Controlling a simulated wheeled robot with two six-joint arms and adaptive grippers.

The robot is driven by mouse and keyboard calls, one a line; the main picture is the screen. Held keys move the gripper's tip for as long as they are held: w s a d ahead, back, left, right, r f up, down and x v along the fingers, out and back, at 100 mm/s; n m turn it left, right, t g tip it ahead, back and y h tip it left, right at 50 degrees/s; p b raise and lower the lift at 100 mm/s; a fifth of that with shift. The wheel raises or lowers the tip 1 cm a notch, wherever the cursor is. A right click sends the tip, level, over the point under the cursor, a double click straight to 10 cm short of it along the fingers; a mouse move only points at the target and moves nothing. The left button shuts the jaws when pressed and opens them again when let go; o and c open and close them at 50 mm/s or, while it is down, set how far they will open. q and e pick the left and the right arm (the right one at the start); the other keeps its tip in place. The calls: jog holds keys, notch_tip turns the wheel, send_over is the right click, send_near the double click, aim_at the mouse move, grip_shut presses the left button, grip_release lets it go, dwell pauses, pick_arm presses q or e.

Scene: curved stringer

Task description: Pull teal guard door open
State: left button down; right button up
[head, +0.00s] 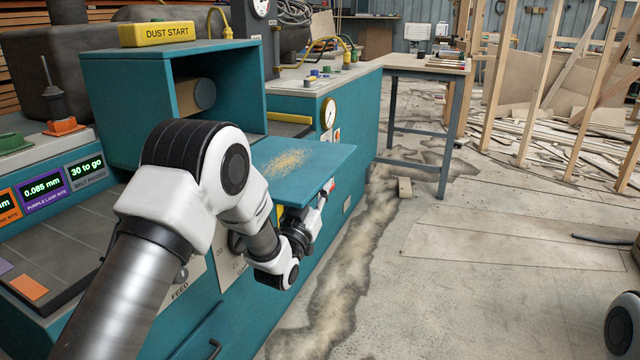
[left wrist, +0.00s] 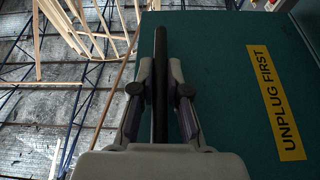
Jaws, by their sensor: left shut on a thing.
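The teal panel (head: 325,163) that I take for the guard door juts out from the front of the teal machine, in the head view, roughly level, with sawdust on top. My left gripper (head: 322,192) is at its outer side, just below the edge, partly hidden by my arm. In the left wrist view, the left gripper (left wrist: 160,75) is shut on a dark bar (left wrist: 160,42). Beside the bar is a broad teal surface (left wrist: 225,90) with a yellow UNPLUG FIRST label (left wrist: 277,103). How the bar joins the panel is hidden. My right gripper is not in view.
The teal housing (head: 170,55) with a yellow DUST START sign (head: 156,33) stands behind my left arm. A workbench (head: 425,66) stands beyond the machine. The floor right of the machine is mostly clear.

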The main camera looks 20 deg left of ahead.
pick_arm(q)
jog(key=shift+f, duration=0.2)
dwell(0.3)
jog(key=c, duration=1.2)
grip_release()
jog(key=shift+f, duration=0.1)
jog(key=v, duration=1.2)
